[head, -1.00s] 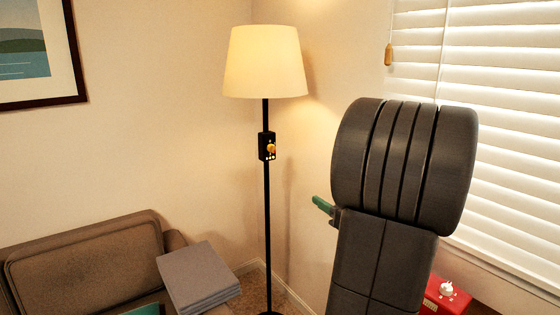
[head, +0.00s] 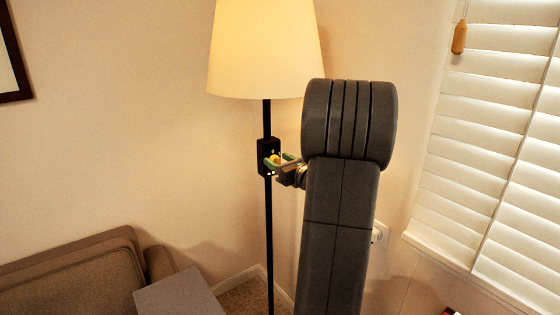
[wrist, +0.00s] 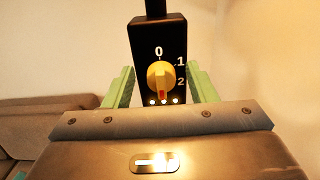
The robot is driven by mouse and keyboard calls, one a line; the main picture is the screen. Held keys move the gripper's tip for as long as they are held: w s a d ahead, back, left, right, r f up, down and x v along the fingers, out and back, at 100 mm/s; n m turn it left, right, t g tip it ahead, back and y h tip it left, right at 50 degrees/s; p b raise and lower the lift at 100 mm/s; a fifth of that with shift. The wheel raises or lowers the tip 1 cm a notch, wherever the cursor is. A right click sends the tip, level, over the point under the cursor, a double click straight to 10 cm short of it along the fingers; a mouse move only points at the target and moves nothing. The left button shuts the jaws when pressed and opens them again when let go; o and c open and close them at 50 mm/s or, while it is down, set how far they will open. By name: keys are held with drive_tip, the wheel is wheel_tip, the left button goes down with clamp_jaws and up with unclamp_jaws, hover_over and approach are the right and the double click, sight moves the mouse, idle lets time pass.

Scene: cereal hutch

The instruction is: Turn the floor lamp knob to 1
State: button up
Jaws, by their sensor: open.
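The floor lamp has a lit cream shade (head: 265,50) on a black pole. A black control box (head: 264,150) on the pole carries a yellow knob (wrist: 161,74), also partly visible in the head view (head: 274,159). In the wrist view, 0 is printed above the knob, with 1 and 2 down its right side. The knob's red mark points down, away from 1. Lit dots show below it. My gripper (head: 280,161) is open, its green fingers on either side of the knob. I cannot tell whether they touch it.
A brown sofa (head: 75,275) and a grey box-like thing (head: 180,295) are at the lower left. A window with white blinds (head: 500,130) is at the right, with a wooden pull (head: 459,38) hanging beside it. Bare wall lies behind the lamp.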

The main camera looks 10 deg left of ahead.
drive_tip(key=c, duration=1)
drive_tip(key=shift+o, duration=0.2)
drive_tip(key=shift+f, duration=0.1)
drive_tip(key=shift+f+n+b, duration=0.1)
drive_tip(key=shift+n+b, duration=0.2)
drive_tip(key=shift+b, duration=0.3)
drive_tip(key=shift+s+a+f+n+b, duration=0.1)
drive_tip(key=shift+f+n+b, duration=0.1)
drive_tip(key=shift+n+b, duration=4.3)
drive_tip(key=shift+s+a+f+n+b, duration=0.1)
drive_tip(key=shift+f+n+b, duration=0.15)
drive_tip(key=shift+n+b, duration=4.25)
drive_tip(key=shift+s+a+f+n+b, duration=0.15)
drive_tip(key=shift+n+b, duration=2.45)
drive_tip(key=shift+b, duration=3.75)
drive_tip(key=shift+w, duration=0.1)
